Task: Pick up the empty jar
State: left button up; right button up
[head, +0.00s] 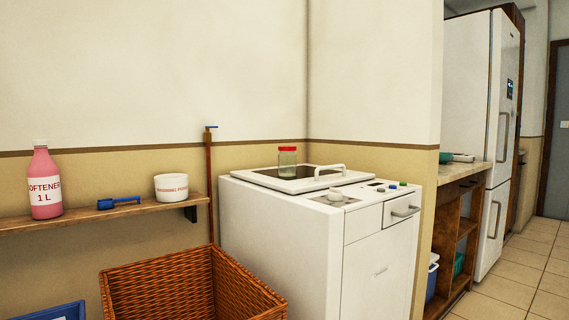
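A clear, empty-looking jar (287,164) with a red lid stands upright on top of the white washing machine (270,220). It is on or beside the back part of the machine's top lid, near the wall corner. Neither of my grippers shows in the head view.
A wooden shelf (90,221) on the left holds a pink softener bottle (45,185), a blue scoop (118,202) and a white tub (171,187). A wicker basket (190,290) stands before the machine's left side. A wall end, counter (462,180) and fridge (484,130) are at right. Tiled floor (520,285) is open there.

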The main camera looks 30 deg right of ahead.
aim_at(287, 155)
jog(key=u, duration=1.15)
jog(key=z, duration=2.1)
